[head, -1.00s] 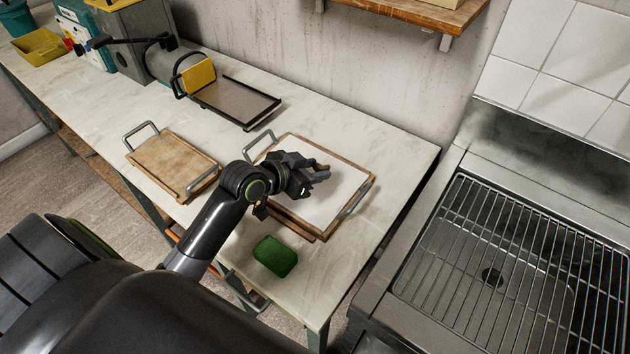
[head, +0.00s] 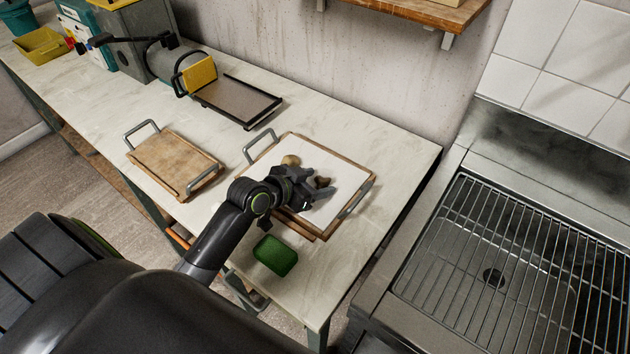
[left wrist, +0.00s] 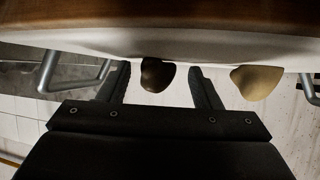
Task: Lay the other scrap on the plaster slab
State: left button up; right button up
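The plaster slab (head: 342,175) is a white sheet set in a wooden tray with metal handles. A dark brown scrap (head: 323,182) rests on it at my left gripper's fingertips. A tan scrap (head: 290,160) lies on the slab beside the gripper. My left gripper (head: 315,181) is low over the slab. In the left wrist view, its fingers stand apart with the dark scrap (left wrist: 155,75) between them and a gap on each side. The tan scrap (left wrist: 256,82) is outside the fingers there. My right gripper is not in view.
A green block (head: 275,255) sits near the bench's front edge. An empty-looking wooden board with handles (head: 172,163) lies left of the slab, and a dark tray (head: 236,100) behind. A sink with a wire rack (head: 500,270) is at the right.

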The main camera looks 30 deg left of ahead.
pick_arm(q)
jog(key=shift+r, duration=0.1)
jog(key=shift+r, duration=0.25)
jog(key=shift+s+a, duration=0.15)
jog(key=shift+s, duration=0.2)
jog(key=v, duration=1.1)
jog(key=shift+s, duration=0.1)
